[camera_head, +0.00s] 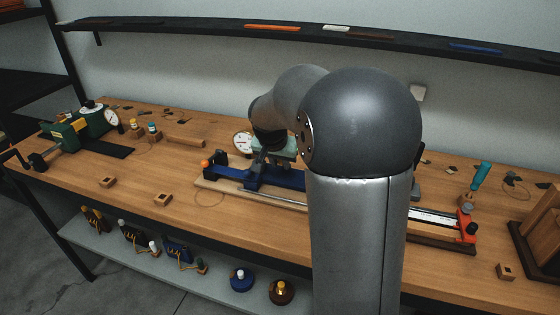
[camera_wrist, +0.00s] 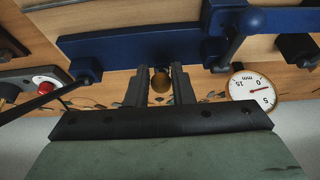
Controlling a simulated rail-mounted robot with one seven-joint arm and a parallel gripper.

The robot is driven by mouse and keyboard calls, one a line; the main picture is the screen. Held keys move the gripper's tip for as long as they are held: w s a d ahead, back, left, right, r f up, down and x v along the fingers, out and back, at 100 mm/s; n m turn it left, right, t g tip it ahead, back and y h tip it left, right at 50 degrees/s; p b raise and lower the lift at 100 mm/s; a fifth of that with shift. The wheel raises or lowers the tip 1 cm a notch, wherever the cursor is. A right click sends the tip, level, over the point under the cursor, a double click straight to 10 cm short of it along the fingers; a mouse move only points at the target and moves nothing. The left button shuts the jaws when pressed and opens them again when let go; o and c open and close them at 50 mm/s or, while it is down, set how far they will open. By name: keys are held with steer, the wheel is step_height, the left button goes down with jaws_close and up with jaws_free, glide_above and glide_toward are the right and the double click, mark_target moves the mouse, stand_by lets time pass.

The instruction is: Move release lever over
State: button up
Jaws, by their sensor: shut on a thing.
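A long blue metal fixture (camera_head: 285,179) sits on a wooden base on the bench, and its blue bar (camera_wrist: 140,47) crosses the wrist view. My gripper (camera_wrist: 161,72) has its dark fingers closed around a small brown round knob (camera_wrist: 160,82) beside that bar. The knob looks like a lever end, but its shaft is hidden, so I cannot tell for sure that it is the release lever. In the head view my gripper (camera_head: 259,164) is low over the fixture, and my arm covers its middle. A dark ball-ended lever (camera_wrist: 235,40) stands apart, right of my fingers.
A dial gauge (camera_wrist: 252,90) is close on the right in the wrist view. An orange ball (camera_head: 204,163) is at the fixture's left end. A green machine (camera_head: 70,132) stands far left, and a teal-handled tool (camera_head: 481,174) at right. The front left bench is mostly clear.

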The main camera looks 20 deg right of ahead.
steer(key=shift+s+d+f, duration=0.15)
steer(key=shift+d+f, duration=0.05)
steer(key=shift+s+a+f+b, duration=0.15)
steer(key=shift+f+b, duration=0.15)
steer(key=shift+b, duration=0.35)
steer(key=shift+s+r, duration=0.1)
jaws_close()
steer(key=shift+o, duration=1.7)
jaws_free()
steer(key=shift+a+r, duration=0.1)
steer(key=shift+r, duration=0.15)
steer(key=v, duration=1.7)
